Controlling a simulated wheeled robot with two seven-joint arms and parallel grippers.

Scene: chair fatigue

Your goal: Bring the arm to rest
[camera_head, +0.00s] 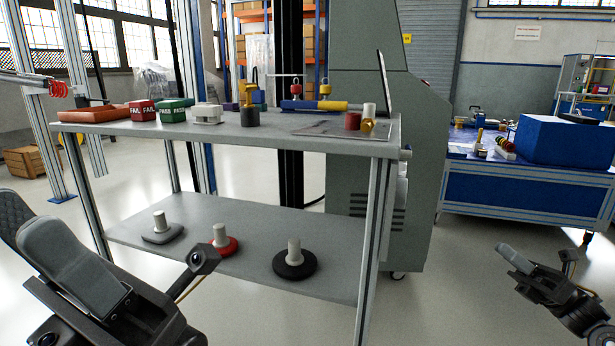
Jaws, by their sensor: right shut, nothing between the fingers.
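My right gripper (515,258) is at the lower right, over the open floor to the right of the grey two-level table. It is shut and holds nothing. It touches nothing that I can see. My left gripper (45,240) is large and close in the lower left corner, in front of the table's left end. A grey finger pad and a dark ridged part behind it show. Its view is cut by the frame edge, and I cannot tell whether it is open or shut. No object shows in it.
The grey table (350,148) carries a red PASS/FAIL-type box (141,110), a green box (176,110) and several small parts. Its lower shelf (190,207) holds several disc-based pegs. A grey cabinet (395,215) and a blue workbench (525,190) stand behind. Floor at right is clear.

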